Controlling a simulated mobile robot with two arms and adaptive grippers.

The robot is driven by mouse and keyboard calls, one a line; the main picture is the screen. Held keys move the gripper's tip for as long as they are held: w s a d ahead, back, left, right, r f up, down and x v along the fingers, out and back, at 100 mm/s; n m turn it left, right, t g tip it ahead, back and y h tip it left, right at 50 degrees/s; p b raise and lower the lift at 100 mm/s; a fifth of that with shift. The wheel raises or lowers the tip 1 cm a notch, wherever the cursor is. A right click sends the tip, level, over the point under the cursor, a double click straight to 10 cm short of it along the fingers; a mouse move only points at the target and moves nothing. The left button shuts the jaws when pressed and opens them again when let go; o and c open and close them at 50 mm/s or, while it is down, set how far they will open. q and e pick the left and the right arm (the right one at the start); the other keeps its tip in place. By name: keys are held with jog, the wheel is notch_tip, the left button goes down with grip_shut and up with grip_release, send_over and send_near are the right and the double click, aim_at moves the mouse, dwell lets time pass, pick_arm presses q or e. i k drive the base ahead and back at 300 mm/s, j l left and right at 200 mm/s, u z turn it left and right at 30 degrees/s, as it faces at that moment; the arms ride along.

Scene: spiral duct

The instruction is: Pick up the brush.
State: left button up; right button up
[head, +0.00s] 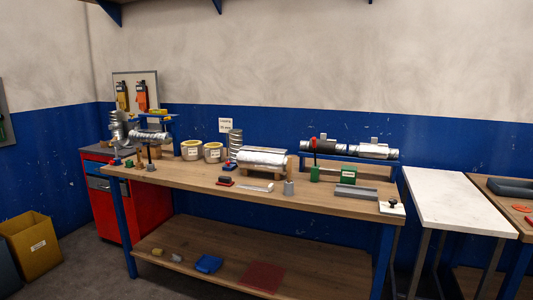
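I cannot clearly make out the brush at this size. Several small items on the wooden workbench (318,203) could be it. One is a small dark block on a red base (226,181) near the front edge. Another is an upright red-handled thing (314,148) by a green block (317,174). A third is a thin dark upright thing (149,156) at the left end. Neither of my grippers is in view.
Two pale pots (212,152), a silver duct piece (262,160) on a wooden cradle and a grey tray (357,192) stand on the bench. A white-topped table (450,200) stands to the right, a red cabinet (150,205) to the left. A yellow bin (32,245) is on the floor.

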aim_at(289, 158)
jog(key=i+j, duration=0.2)
jog(key=i, duration=0.3)
jog(key=i+j, duration=0.25)
jog(key=i, duration=0.25)
